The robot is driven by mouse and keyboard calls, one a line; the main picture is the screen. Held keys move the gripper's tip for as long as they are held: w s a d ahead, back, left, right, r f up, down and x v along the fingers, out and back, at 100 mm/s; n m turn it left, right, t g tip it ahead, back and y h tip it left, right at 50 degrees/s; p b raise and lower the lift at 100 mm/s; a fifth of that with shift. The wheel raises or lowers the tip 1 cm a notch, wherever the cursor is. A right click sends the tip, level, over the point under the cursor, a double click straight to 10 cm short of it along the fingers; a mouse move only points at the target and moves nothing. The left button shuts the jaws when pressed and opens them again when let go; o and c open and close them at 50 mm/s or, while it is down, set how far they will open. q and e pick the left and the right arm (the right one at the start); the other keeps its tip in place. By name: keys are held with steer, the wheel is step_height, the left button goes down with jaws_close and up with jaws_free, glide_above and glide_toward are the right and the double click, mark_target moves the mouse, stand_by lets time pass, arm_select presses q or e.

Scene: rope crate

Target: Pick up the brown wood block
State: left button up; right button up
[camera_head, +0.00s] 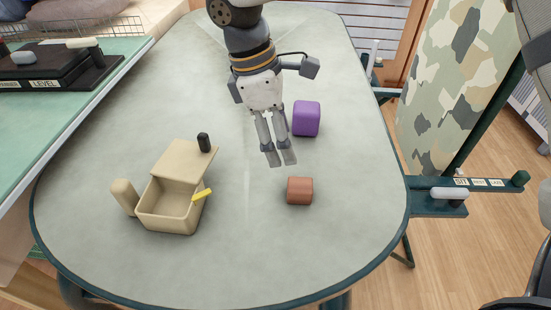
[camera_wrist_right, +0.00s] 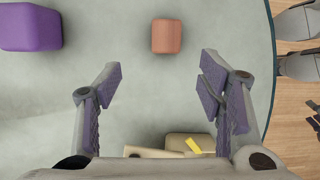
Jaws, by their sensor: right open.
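The brown wood block (camera_head: 299,191) lies on the table at the right of centre, toward the near side. In the right wrist view the brown block (camera_wrist_right: 167,36) is near the top, between the lines of the fingers but beyond their tips. My right gripper (camera_head: 283,158) is open and empty, above the table and up and left of the block in the head view. Its two fingers spread wide apart in the right wrist view (camera_wrist_right: 160,78). My left gripper is not in either view.
A purple block (camera_head: 306,118) stands right of the gripper; it also shows in the wrist view (camera_wrist_right: 30,26). A beige open box (camera_head: 168,223) with a raised lid, a yellow piece (camera_head: 202,194) and a black piece (camera_head: 204,142) is at left. The table (camera_head: 330,245) is clear around the brown block.

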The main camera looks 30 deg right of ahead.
glide_above(299, 184)
steer(key=a, duration=0.2)
steer(key=f, duration=0.5)
steer(key=shift+w+d, duration=0.25)
steer(key=x, duration=0.6)
steer(key=shift+w+f+b, duration=0.15)
steer(key=shift+f+b, duration=0.15)
steer(key=shift+b, duration=0.05)
steer(key=c, duration=1.2)
